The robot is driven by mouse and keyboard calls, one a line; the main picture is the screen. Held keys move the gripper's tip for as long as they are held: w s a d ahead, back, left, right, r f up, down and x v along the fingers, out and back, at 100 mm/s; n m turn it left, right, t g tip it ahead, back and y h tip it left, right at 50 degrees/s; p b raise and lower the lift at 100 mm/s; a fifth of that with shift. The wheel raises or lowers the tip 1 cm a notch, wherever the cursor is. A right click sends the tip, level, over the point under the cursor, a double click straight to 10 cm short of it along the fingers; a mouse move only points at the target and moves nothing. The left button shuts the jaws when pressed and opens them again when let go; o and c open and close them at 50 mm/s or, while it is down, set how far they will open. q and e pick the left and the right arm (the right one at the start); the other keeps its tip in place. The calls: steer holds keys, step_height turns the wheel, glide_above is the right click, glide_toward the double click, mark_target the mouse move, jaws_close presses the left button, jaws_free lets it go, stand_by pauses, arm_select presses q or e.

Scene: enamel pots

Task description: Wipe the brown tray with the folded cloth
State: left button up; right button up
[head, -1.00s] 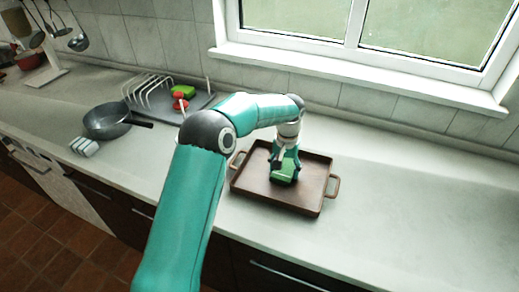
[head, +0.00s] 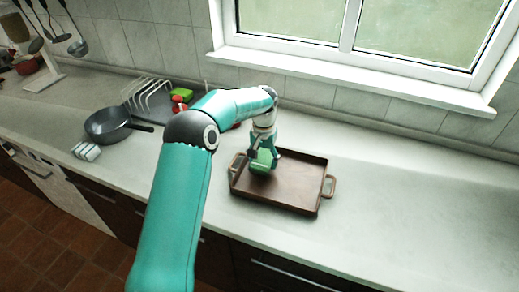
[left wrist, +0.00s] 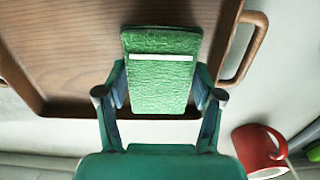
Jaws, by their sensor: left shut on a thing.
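The brown tray (head: 298,188) lies on the counter below the window, with a handle at each end. My left gripper (head: 264,160) is over the left part of the tray, pointing down. It is shut on the folded green cloth (head: 262,163). In the left wrist view the cloth (left wrist: 160,75) has a white stripe and sits between the two fingers (left wrist: 160,100), over the tray's wooden surface (left wrist: 70,50) near one handle. Whether the cloth touches the tray floor is hard to tell. My right gripper is not in view.
A red mug (left wrist: 260,148) stands just outside the tray, mostly behind my arm in the head view. The counter right of the tray (head: 420,190) is clear.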

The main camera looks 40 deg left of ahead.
arm_select(q)
steer(key=shift+s+a+r+p, duration=0.1)
steer(key=shift+r+p, duration=0.7)
steer(key=shift+r, duration=0.55)
steer(key=shift+s+r+p, duration=0.1)
steer(key=shift+r+p, duration=0.7)
steer(key=shift+r, duration=0.55)
